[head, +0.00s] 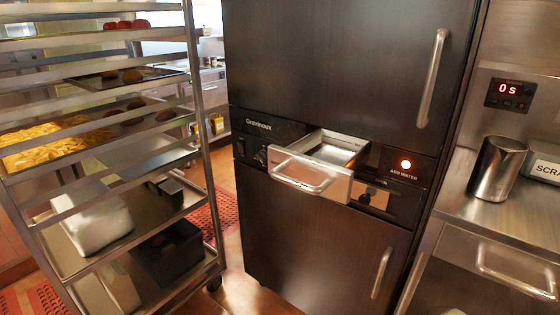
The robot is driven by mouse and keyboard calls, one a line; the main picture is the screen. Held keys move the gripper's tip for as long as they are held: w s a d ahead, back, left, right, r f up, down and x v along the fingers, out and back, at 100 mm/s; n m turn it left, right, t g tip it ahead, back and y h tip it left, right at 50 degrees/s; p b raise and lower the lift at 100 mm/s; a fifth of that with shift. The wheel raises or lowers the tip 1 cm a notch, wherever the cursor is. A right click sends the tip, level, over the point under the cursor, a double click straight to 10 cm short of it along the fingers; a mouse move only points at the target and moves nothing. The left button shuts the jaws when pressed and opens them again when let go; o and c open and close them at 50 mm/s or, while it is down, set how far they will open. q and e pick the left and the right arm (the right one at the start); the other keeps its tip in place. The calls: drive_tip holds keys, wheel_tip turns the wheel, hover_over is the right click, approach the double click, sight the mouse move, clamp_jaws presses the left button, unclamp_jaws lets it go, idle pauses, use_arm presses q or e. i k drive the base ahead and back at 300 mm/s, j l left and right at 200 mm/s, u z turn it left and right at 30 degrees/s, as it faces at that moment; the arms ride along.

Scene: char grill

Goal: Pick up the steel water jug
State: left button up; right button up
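The steel water jug (497,169) stands upright on the steel counter at the right, near the counter's front edge. It is a plain metal vessel with an open top, and its handle cannot be made out clearly. Neither of my grippers shows in the head view, and nothing touches the jug from my side.
A dark cabinet (330,60) fills the middle, with an open steel drawer (312,175) jutting out and a lit "ADD WATER" lamp (406,164). A tray rack (205,150) stands at the left. A "SCRA..." box (545,170) sits right of the jug. The counter (490,211) before the jug is bare.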

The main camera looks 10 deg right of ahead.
sight(499, 159)
drive_tip(key=z, duration=1.75)
